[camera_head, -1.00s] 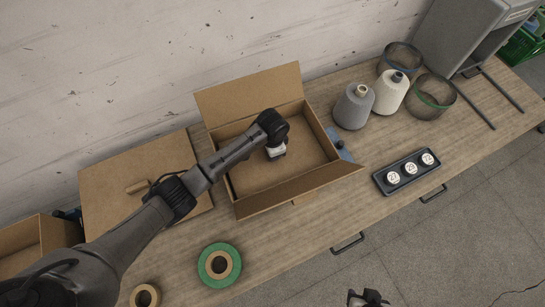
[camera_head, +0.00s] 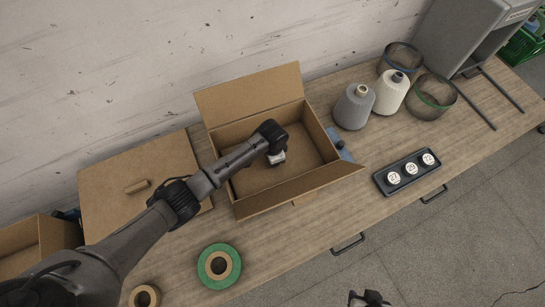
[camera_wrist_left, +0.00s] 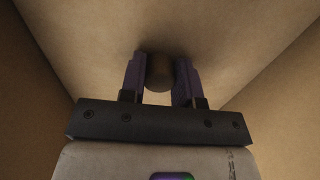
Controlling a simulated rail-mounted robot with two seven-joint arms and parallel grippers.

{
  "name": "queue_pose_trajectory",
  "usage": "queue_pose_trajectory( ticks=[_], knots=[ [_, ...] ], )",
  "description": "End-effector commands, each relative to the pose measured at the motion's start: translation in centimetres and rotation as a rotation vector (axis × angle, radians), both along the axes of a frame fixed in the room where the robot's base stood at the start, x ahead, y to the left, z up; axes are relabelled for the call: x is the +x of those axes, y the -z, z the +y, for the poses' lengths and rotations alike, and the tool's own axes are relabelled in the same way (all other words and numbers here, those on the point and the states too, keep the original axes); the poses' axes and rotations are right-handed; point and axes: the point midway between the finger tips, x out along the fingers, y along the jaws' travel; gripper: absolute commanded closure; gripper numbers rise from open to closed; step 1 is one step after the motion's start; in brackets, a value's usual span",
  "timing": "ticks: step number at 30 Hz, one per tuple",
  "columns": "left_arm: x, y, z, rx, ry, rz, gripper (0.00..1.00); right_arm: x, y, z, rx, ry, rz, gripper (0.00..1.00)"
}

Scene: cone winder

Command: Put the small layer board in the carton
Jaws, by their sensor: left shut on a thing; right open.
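The open brown carton (camera_head: 302,198) stands on the table with its flaps folded out. My left gripper (camera_head: 277,158) reaches down inside it. In the left wrist view, the left gripper (camera_wrist_left: 160,62) is shut on a round brown knob, which appears to be the grip of the small layer board (camera_wrist_left: 159,74). A flat brown surface spreads beyond the knob between the carton walls. I cannot tell the board's edges from the carton floor, nor whether the board touches it. My right gripper (camera_head: 369,298) is open and empty at the bottom edge of the head view, apart from the carton.
A larger flat brown board (camera_head: 150,165) with a small grip lies left of the carton. A green tape roll (camera_head: 207,262) is in front. Yarn cones (camera_head: 353,107) and a black tray (camera_head: 418,181) with white discs stand to the right. A blue thing touches the carton's right side.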

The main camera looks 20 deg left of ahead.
Motion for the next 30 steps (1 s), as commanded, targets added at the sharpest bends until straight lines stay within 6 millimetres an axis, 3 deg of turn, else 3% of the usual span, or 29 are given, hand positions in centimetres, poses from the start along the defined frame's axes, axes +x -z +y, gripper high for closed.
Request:
queue_pose_trajectory(
  ticks=[13,14,21,30],
  knots=[
    [-0.01,0.97,-0.02,0.000,0.000,0.000,0.94,0.01,0.22,0.27,0.010,0.006,-0.001,0.57],
    [-0.02,0.98,-0.02,0.000,0.000,0.000,0.67,0.02,0.23,0.27,0.010,0.006,-0.001,0.57],
    [-0.01,0.98,-0.01,0.000,0.000,0.000,0.45,0.01,0.23,0.26,0.009,0.005,-0.001,0.57],
    [0.01,0.60,0.00,0.000,0.000,0.000,0.45,-0.01,0.11,0.05,0.002,0.002,0.000,0.57]
  ],
)
